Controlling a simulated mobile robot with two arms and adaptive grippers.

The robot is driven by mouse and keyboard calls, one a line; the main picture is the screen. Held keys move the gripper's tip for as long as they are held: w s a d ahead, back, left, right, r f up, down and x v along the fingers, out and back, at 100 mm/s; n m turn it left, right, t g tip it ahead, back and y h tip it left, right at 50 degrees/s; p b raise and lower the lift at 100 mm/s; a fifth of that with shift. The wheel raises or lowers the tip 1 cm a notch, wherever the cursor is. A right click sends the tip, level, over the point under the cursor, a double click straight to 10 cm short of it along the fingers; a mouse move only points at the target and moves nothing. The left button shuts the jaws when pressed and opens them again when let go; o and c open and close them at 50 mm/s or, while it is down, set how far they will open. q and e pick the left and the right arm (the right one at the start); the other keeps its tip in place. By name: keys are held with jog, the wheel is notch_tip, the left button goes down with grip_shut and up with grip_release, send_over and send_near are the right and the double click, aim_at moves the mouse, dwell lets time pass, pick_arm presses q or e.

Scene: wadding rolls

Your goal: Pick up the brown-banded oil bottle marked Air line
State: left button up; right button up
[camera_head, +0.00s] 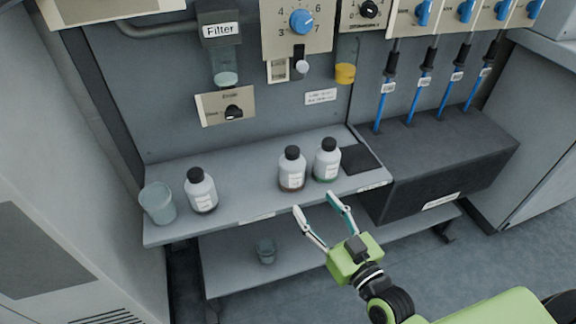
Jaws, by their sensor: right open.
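Three white bottles with black caps stand upright on the grey shelf (240,196). The middle bottle (291,171) has a brown band at its base; its label is too small to read. Close to its right stands a bottle with a green band (327,161). Farther left stands a bottle with a dark band (200,191). My right gripper (315,203) is open and empty at the shelf's front edge, its fingertips in front of the brown-banded and green-banded bottles and apart from them. My left gripper is out of view.
A grey translucent cup (157,203) stands at the shelf's left end. A black pad (360,159) lies right of the bottles, beside a dark box (435,165) with blue rods. A small cup (265,251) sits on the lower shelf. A panel with knobs (300,22) rises behind.

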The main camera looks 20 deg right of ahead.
aim_at(298, 182)
jog(key=w, duration=0.2)
jog(key=w+a, duration=0.1)
jog(key=w, duration=0.4)
jog(key=shift+w+a+b, duration=0.25)
jog(key=shift+w+b, duration=0.15)
jog(key=w, duration=0.4)
jog(key=shift+w+a+r+b, duration=0.1)
jog(key=shift+w+a+b, duration=0.15)
jog(key=shift+a+b, duration=0.15)
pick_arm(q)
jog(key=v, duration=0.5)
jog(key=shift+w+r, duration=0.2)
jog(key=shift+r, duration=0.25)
pick_arm(e)
jog(key=c, duration=1.1)
